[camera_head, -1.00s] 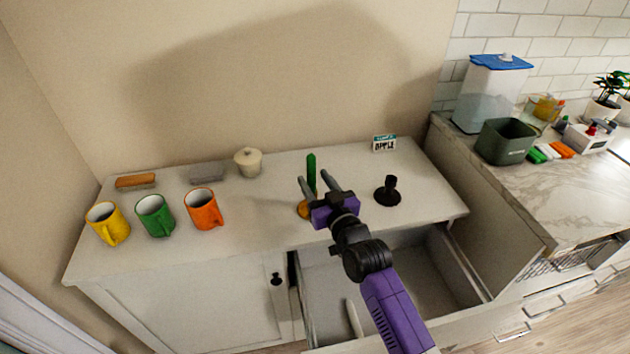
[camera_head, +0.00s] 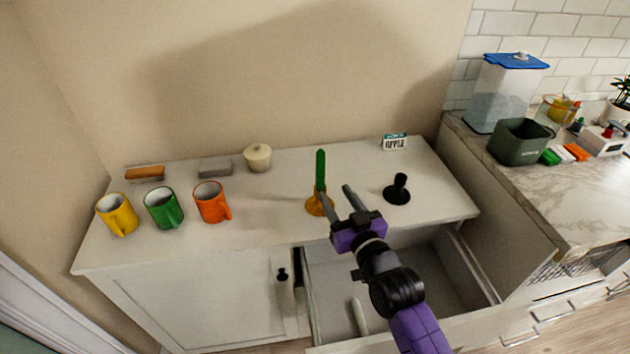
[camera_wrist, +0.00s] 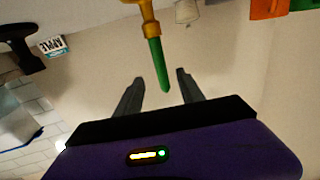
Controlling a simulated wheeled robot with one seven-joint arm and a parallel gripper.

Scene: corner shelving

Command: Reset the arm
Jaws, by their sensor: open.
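My purple and black gripper (camera_head: 335,198) is open above the front part of the white cabinet top (camera_head: 265,205), over the open drawer's back edge. A green upright stick on an orange-gold base (camera_head: 318,205) stands just beyond the fingertips. In the wrist view the two fingers (camera_wrist: 158,90) are spread, with nothing held between them. The green stick (camera_wrist: 160,65) shows there ahead of the fingers; whether it touches them is hard to tell, but a gap appears.
Yellow (camera_head: 118,214), green (camera_head: 163,208) and orange (camera_head: 211,203) mugs stand at left. A black stand (camera_head: 397,190) is right of my gripper. The drawer (camera_head: 420,275) is open below.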

